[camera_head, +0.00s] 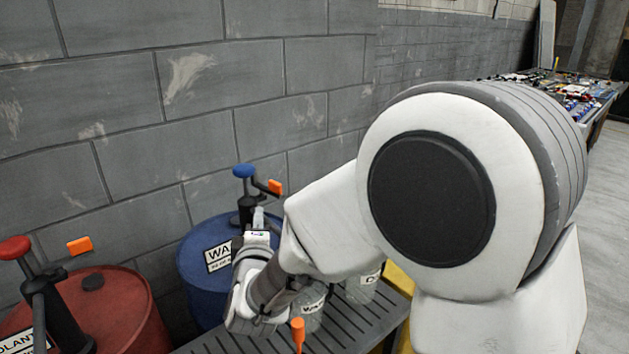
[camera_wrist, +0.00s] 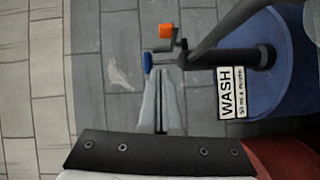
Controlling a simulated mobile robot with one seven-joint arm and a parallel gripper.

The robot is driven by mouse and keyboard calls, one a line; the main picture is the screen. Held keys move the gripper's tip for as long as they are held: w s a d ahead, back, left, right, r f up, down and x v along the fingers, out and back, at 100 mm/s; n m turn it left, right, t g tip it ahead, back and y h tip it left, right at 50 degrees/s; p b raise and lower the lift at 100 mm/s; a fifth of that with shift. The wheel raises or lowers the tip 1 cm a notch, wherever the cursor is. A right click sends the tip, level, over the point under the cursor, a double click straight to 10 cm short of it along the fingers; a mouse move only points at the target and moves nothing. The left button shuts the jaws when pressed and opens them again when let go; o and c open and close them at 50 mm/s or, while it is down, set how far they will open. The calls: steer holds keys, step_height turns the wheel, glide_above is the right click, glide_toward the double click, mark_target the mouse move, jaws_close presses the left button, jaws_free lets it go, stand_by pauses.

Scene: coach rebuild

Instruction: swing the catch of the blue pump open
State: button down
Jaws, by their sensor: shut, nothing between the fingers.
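The blue pump (camera_head: 246,205) stands on the blue drum (camera_head: 205,270), with a blue knob (camera_head: 243,171) at its top and an orange catch (camera_head: 275,187) sticking out to the right. In the wrist view the blue knob (camera_wrist: 148,63) lies just left of my fingertips, and the orange catch (camera_wrist: 166,31) lies beyond them. My gripper (camera_head: 259,212) is shut and empty, close to the pump; in the wrist view its two fingers (camera_wrist: 160,72) lie together. I cannot tell whether they touch the pump. My forearm hides part of the drum's right side.
A red drum (camera_head: 130,300) with a red-knobbed pump (camera_head: 38,290) and its own orange catch (camera_head: 79,245) stands at the left. A slatted bench (camera_head: 350,325) holds clear jars (camera_head: 308,310). A block wall (camera_head: 190,120) rises close behind. A cluttered table (camera_head: 575,95) is far right.

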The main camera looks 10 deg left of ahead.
steer(key=a+f+n, duration=0.1)
steer(key=f, duration=0.1)
steer(key=b, duration=0.2)
glide_toward(271, 185)
steer(key=w+a, duration=0.2)
steer(key=a, duration=0.2)
steer(key=shift+w+d+f+t+h, duration=0.2)
steer(key=shift+w+d, duration=0.1)
steer(key=shift+w, duration=0.3)
steer(key=shift+w+d+f+t+h, duration=0.1)
steer(key=shift+w+d+f+t, duration=0.15)
steer(key=shift+w, duration=0.4)
steer(key=shift+w+d+r+b, duration=0.15)
steer(key=shift+w+d+b, duration=0.2)
steer(key=shift+w, duration=0.2)
steer(key=shift+d, duration=0.1)
